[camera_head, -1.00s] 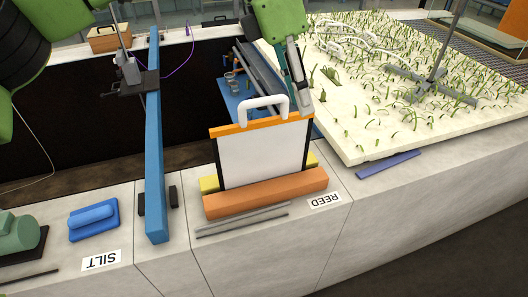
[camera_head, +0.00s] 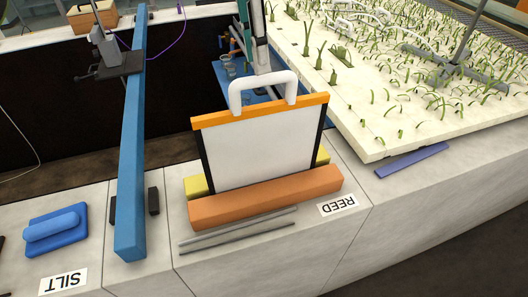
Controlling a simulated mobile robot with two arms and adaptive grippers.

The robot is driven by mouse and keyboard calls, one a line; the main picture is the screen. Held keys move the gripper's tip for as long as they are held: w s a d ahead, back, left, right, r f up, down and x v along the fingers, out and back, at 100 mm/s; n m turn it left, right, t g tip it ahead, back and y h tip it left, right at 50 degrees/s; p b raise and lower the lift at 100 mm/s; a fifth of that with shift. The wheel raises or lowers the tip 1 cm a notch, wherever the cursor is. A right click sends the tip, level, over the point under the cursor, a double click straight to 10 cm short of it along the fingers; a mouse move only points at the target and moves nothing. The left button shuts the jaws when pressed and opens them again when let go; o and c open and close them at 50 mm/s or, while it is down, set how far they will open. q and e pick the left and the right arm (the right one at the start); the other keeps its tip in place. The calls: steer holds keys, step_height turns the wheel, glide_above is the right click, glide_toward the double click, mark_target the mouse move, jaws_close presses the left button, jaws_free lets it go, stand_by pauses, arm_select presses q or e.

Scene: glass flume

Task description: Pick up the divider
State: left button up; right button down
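The divider (camera_head: 258,150) is a white panel with an orange top bar, dark side edges and a white arched handle (camera_head: 262,80). It stands nearly upright behind an orange block (camera_head: 265,197), with yellow pieces at its sides, on the pale ledge. My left gripper (camera_head: 261,62) shows only in part at the top, as grey and teal parts just above and behind the handle. I cannot tell whether it touches the handle or how wide its fingers are. The divider does not look lifted. My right gripper is not in view.
A tall blue bar (camera_head: 131,140) rises left of the divider. A blue float (camera_head: 57,228) lies by the SILT label (camera_head: 64,281). Grey rods (camera_head: 238,230) lie in front of the block, near the REED label (camera_head: 338,205). A planted pale slab (camera_head: 395,100) fills the right.

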mark_target(264, 113)
arm_select(q)
steer(key=f, duration=0.2)
steer(key=f+p, duration=0.1)
steer(key=f, duration=0.4)
steer(key=shift+s+d+f+p, duration=0.1)
steer(key=shift+d+f+p, duration=0.2)
steer(key=shift+d+f, duration=0.1)
steer(key=shift+f, duration=0.2)
steer(key=shift+f+p, duration=0.3)
steer(key=shift+p, duration=0.1)
step_height(264, 113, down, 4)
steer(key=shift+d+f+p, duration=0.1)
steer(key=shift+d+p, duration=0.05)
steer(key=shift+p, duration=0.95)
steer(key=shift+f, duration=0.2)
jaws_close()
steer(key=shift+r, duration=0.15)
